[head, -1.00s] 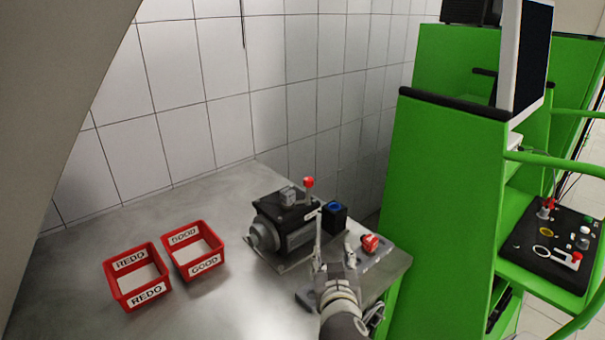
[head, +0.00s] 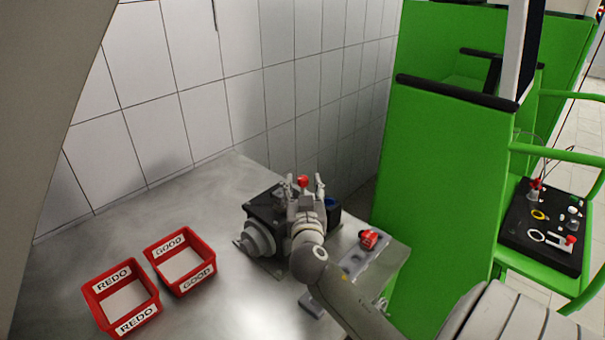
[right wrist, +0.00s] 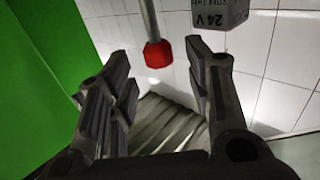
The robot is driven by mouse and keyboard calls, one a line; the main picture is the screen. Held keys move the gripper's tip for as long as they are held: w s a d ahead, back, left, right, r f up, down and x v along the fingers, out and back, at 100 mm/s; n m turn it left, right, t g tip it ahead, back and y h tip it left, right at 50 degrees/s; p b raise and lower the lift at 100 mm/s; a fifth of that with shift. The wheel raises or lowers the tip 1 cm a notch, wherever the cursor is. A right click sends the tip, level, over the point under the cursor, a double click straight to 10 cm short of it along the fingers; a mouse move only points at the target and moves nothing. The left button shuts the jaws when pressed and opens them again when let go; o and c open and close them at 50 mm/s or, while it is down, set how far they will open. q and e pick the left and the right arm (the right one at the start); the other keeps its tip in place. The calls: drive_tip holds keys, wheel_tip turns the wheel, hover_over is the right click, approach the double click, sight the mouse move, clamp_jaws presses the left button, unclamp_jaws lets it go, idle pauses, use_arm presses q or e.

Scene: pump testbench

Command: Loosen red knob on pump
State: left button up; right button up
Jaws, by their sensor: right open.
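The pump (head: 262,232) is a dark block with a grey round flange, standing on the metal bench. Its red knob (head: 302,181) shows above it, between the raised fingers of my right gripper (head: 304,184). The gripper is open and hides much of the pump. In the right wrist view the red knob (right wrist: 158,54) sits on a grey rod, in the gap between the two open black fingers (right wrist: 160,72). A clear gap shows on both sides, so neither finger seems to touch it. My left gripper is not in view.
Red REDO (head: 120,298) and GOOD (head: 180,262) bins stand on the bench (head: 215,190) at left. A blue-topped block (head: 331,204) is right of the pump. A red part (head: 368,239) sits near the right edge, beside the green cabinet (head: 440,170).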

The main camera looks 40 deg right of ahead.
sight(303, 182)
drive_tip(key=p+x, duration=0.1)
drive_tip(key=x, duration=0.2)
drive_tip(key=shift+w+d, duration=0.3)
drive_tip(key=shift+c, duration=0.6)
drive_tip(key=c, duration=0.9)
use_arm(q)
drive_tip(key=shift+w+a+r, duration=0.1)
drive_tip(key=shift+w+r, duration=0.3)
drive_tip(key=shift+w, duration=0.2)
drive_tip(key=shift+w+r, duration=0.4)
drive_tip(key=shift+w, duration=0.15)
